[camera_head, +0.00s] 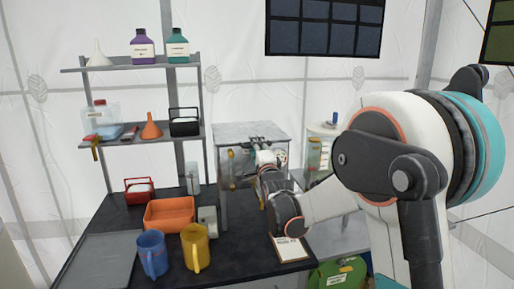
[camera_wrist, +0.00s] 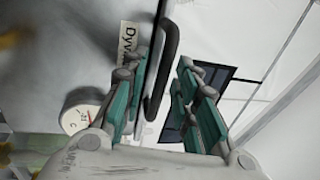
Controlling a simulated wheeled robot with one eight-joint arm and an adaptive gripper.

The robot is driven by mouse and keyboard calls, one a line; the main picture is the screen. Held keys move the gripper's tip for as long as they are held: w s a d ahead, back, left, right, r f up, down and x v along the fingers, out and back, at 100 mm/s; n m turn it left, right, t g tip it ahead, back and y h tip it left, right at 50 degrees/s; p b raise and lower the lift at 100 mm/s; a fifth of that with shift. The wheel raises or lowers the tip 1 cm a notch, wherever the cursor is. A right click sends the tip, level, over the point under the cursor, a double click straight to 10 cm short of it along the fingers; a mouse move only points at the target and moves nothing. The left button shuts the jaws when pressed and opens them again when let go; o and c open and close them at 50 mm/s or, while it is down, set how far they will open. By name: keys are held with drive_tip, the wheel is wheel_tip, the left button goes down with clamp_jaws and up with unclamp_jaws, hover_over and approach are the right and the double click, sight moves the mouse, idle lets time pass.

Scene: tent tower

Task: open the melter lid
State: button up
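The melter (camera_head: 250,132) is a grey box with a pale mottled top at the back of the dark bench in the head view. Its lid appears closed. In the wrist view a dark bar handle (camera_wrist: 165,62) stands off a grey surface (camera_wrist: 75,45). My gripper (camera_wrist: 163,66) is open, with teal-padded fingers apart. The handle shows between the fingers, closer to the left one; I cannot tell if they touch. In the head view my gripper (camera_head: 266,157) is at the melter's front, which my arm partly hides.
A round gauge (camera_wrist: 84,119) and a label (camera_wrist: 128,38) are near the left finger. On the bench are an orange tray (camera_head: 169,213), a blue mug (camera_head: 152,254) and a yellow mug (camera_head: 195,248). A shelf rack (camera_head: 135,67) with bottles stands left of the melter.

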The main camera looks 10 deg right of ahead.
clamp_jaws()
drive_tip(key=shift+r, duration=0.1)
